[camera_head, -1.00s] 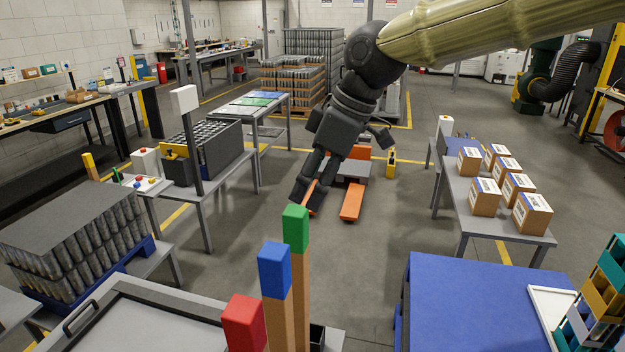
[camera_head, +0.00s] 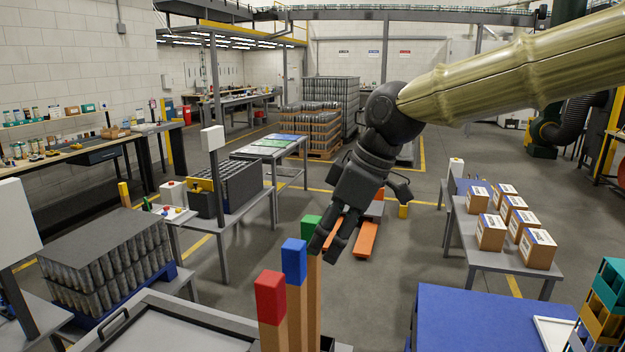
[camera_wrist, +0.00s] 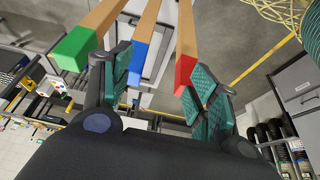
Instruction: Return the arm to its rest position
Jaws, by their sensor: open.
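My gripper (camera_head: 328,243) hangs at the end of my arm in the head view, pointing down and a little to the left. In the wrist view, its two fingers with green ribbed pads (camera_wrist: 160,84) stand apart and nothing is held between them. Three wooden posts stand in front of me, with a red top (camera_head: 270,297), a blue top (camera_head: 294,262) and a green top (camera_head: 312,234). In the head view the fingertips overlap the green-topped post; whether they touch cannot be told. The wrist view shows the posts beyond the fingers.
A blue-topped table (camera_head: 480,320) is at the front right. A grey table (camera_head: 470,250) bears several cardboard boxes (camera_head: 537,249). A stack of cans (camera_head: 110,258) stands at the left. An orange pallet truck (camera_head: 366,240) is on the floor behind my gripper.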

